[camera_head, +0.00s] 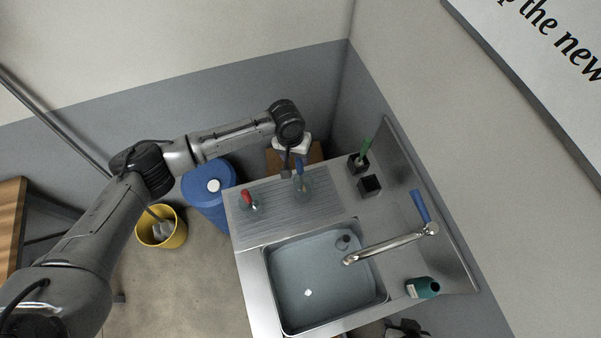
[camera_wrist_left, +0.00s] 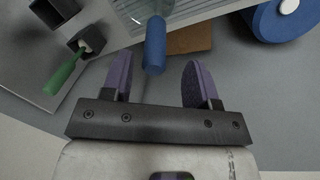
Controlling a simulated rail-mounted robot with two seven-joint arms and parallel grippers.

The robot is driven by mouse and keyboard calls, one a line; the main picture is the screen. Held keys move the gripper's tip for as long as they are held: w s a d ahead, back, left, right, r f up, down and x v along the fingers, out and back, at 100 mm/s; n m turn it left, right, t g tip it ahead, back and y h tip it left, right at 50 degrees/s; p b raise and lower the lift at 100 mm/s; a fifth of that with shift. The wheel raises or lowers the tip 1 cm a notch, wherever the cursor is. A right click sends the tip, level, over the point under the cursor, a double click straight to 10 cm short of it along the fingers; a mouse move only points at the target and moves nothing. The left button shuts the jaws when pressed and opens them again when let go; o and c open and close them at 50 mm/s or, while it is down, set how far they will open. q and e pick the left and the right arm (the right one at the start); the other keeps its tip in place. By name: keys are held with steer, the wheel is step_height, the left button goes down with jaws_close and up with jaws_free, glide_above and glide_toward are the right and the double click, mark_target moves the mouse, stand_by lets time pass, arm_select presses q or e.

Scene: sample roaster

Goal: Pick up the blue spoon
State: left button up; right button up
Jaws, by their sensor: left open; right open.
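The blue spoon (camera_head: 300,168) stands in a clear glass (camera_head: 303,188) on the ribbed drainboard, handle up. In the left wrist view its blue handle (camera_wrist_left: 155,42) shows with its end between the purple finger pads, touching neither. My left gripper (camera_head: 292,165) is open and empty at the handle; its two fingers (camera_wrist_left: 158,68) stand either side of the handle's end in the left wrist view. How deep the handle lies between them is hard to tell. A dark part at the bottom edge of the head view seems to be my right gripper (camera_head: 405,328), mostly cut off.
A glass with a red-handled tool (camera_head: 248,201) stands left of the spoon's glass. Black holders (camera_head: 369,186), one with a green-handled brush (camera_head: 366,148), stand to the right. A sink (camera_head: 315,285), tap (camera_head: 390,244) and teal bottle (camera_head: 422,288) lie nearer. A blue barrel (camera_head: 205,185) stands left.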

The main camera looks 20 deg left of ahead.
mark_target(299, 164)
arm_select(q)
steer(key=shift+d+f, duration=0.3)
steer(key=shift+f, duration=0.8)
steer(key=shift+d+f, duration=0.25)
steer(key=shift+f, duration=0.8)
jaws_close()
